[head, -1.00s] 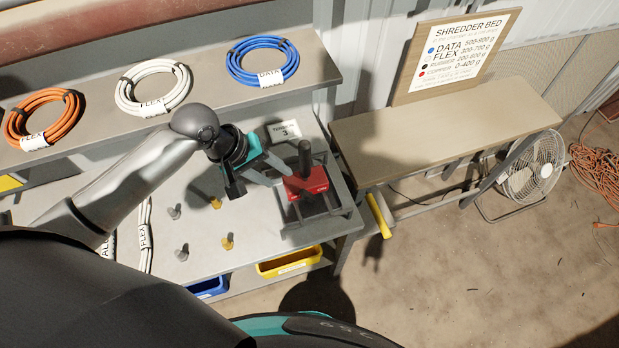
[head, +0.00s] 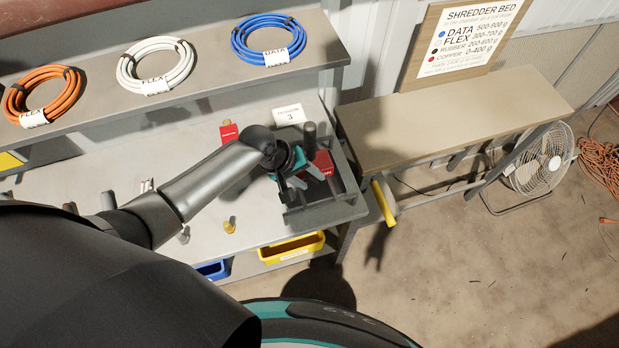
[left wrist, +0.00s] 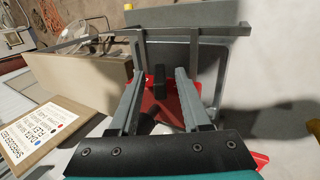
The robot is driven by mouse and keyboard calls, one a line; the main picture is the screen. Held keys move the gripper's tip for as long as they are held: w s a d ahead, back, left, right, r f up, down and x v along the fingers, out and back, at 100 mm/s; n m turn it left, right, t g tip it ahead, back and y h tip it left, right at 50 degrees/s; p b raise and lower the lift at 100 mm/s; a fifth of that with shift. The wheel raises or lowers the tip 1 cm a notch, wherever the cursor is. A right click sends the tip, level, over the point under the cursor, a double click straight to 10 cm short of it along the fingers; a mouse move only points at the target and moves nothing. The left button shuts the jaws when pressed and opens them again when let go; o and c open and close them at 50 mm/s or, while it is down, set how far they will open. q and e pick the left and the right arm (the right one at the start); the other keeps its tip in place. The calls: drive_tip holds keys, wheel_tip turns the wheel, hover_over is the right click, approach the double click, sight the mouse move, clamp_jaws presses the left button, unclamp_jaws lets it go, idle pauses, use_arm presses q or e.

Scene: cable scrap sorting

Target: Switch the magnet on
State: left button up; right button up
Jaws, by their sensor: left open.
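The magnet is a red block (head: 324,163) with a dark upright handle (head: 310,136), standing in a grey metal frame (head: 335,213) at the right end of the bench. My left gripper (head: 312,176) is open and close in front of the red block, partly covering it in the head view. In the left wrist view the open fingers (left wrist: 158,105) point toward the red block (left wrist: 158,112), with a black upright part (left wrist: 158,80) between their lines. I cannot tell whether a finger touches it. My right gripper is not in view.
A sign reading "3" (head: 289,114) stands behind the frame. Coils of orange (head: 42,96), white (head: 155,66) and blue (head: 268,41) cable lie on the shelf. A yellow bin (head: 291,248) is under the bench edge. A wooden table (head: 450,112) is at the right.

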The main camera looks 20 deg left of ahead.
use_arm(q)
drive_tip(key=shift+d+f, duration=0.1)
drive_tip(key=shift+f, duration=0.1)
clamp_jaws()
idle(0.3)
